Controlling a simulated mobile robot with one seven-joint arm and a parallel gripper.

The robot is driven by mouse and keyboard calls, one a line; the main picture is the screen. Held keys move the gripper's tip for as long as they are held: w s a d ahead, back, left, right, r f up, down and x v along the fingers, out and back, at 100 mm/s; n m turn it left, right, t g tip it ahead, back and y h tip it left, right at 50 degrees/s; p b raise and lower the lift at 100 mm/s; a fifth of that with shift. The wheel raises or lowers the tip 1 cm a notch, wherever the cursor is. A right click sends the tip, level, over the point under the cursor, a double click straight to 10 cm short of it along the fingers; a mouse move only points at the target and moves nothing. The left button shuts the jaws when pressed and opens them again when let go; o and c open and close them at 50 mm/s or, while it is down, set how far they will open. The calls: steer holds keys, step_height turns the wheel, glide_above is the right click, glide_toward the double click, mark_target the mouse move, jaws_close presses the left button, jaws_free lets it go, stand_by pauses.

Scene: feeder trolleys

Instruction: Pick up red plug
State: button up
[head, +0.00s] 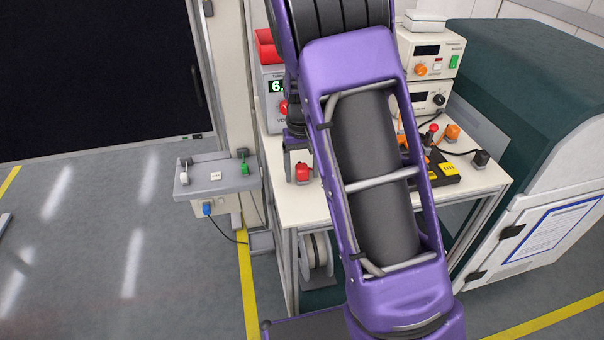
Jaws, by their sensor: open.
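The red plug (303,174) stands near the left front edge of the white table. My gripper (301,170) points down over it and is open, with a finger seen on the left of the plug and the other partly seen to the right. I cannot tell whether the fingers touch the plug. My purple arm hides the middle of the table.
A grey meter (272,88) with a green display and red knob stands behind the gripper. To the right are an orange plug (453,132), a black plug (481,158) and stacked power supplies (430,62). A grey wall shelf (216,178) is on the left.

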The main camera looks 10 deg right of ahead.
mark_target(302, 166)
steer(key=shift+c, duration=0.3)
jaws_close()
step_height(302, 166, up, 10)
steer(key=shift+f+p, duration=0.1)
steer(key=shift+p, duration=0.4)
steer(key=shift+r+p, duration=1)
steer(key=shift+r, duration=0.8)
steer(key=w+d, duration=0.2)
steer(key=d, duration=1.1)
steer(key=shift+d, duration=0.35)
